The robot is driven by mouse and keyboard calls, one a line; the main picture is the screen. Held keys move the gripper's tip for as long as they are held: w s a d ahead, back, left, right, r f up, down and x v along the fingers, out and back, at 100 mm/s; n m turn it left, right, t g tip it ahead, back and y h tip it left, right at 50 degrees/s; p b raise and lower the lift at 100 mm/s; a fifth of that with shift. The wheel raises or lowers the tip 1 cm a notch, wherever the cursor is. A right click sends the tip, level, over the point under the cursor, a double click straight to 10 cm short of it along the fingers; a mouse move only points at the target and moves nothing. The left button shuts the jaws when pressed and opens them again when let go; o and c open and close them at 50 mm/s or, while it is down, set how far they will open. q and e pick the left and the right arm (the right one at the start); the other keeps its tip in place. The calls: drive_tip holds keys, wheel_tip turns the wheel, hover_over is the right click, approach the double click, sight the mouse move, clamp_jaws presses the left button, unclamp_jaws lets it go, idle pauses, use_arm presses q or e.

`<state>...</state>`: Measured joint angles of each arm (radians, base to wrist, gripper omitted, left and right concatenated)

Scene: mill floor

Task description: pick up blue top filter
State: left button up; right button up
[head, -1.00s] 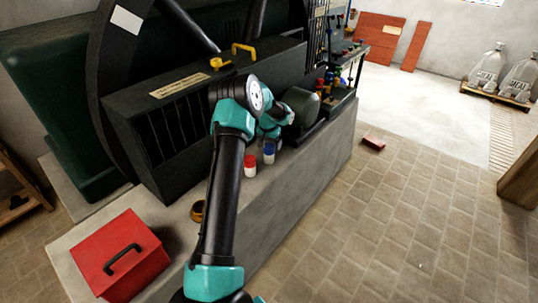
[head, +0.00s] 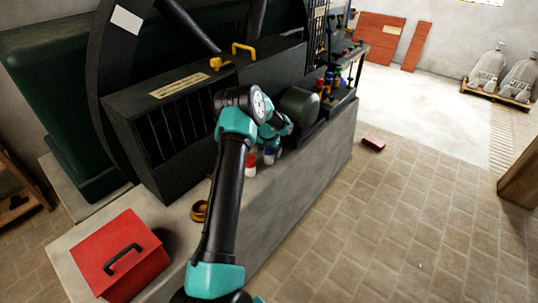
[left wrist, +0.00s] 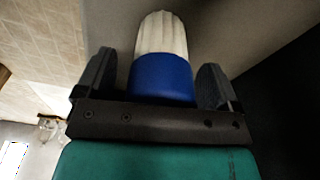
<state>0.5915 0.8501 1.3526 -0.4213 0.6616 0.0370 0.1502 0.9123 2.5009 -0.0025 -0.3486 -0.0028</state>
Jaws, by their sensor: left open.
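The blue top filter (head: 269,158) has a white ribbed body and a blue cap. It stands on the concrete ledge below my left gripper (head: 271,146), which partly covers it in the head view. In the left wrist view the filter (left wrist: 162,65) lies between the two fingers of the left gripper (left wrist: 154,78), its blue cap toward the palm. The fingers are open, with a visible gap on each side of the cap. My right gripper is out of view.
A red top filter (head: 250,164) stands just left of the blue one. A brass-coloured bowl (head: 199,211) and a red toolbox (head: 122,256) are on the ledge (head: 285,190). A dark machine (head: 200,110) rises behind. The tiled floor at right is mostly clear.

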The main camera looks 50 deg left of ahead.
use_arm(q)
drive_tip(key=c, duration=1)
drive_tip(key=shift+c, duration=0.3)
drive_tip(key=shift+r, duration=0.15)
drive_tip(key=shift+r, duration=0.65)
wheel_tip(320, 180, up, 2)
drive_tip(key=shift+r, duration=0.1)
drive_tip(key=s+d+r, duration=0.1)
drive_tip(key=s+d, duration=0.9)
drive_tip(key=d, duration=0.2)
drive_tip(key=shift+s, duration=0.3)
drive_tip(key=shift+r, duration=0.1)
